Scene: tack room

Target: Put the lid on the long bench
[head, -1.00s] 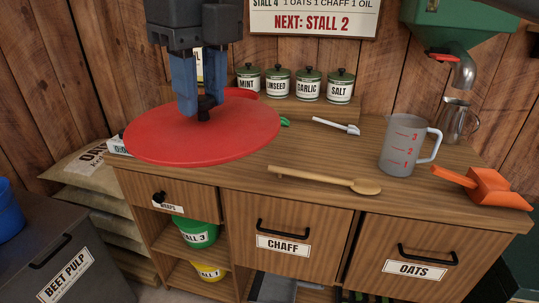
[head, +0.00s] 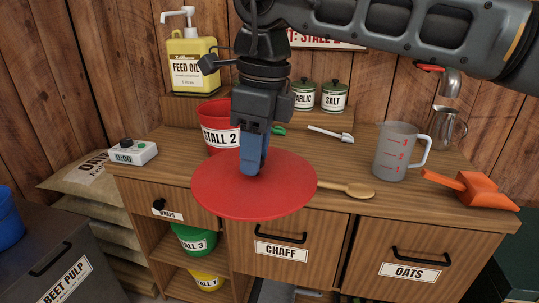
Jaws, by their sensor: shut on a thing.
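The red round lid (head: 287,200) hangs level in my gripper (head: 254,170), in front of and above the front edge of the long wooden bench (head: 357,172). My gripper's blue fingers are shut on the lid at its middle; they hide the knob. The lid covers part of the bench's front edge and much of a wooden spoon (head: 350,188). I cannot tell from this view exactly how high the lid is above the bench top.
A red bucket marked STALL 2 (head: 212,137) stands behind the lid. A white timer (head: 133,151) sits at the bench's left end. A measuring jug (head: 394,152) and orange scoop (head: 474,191) stand at the right. A feed oil jug (head: 187,62) and tins (head: 334,97) line the back shelf.

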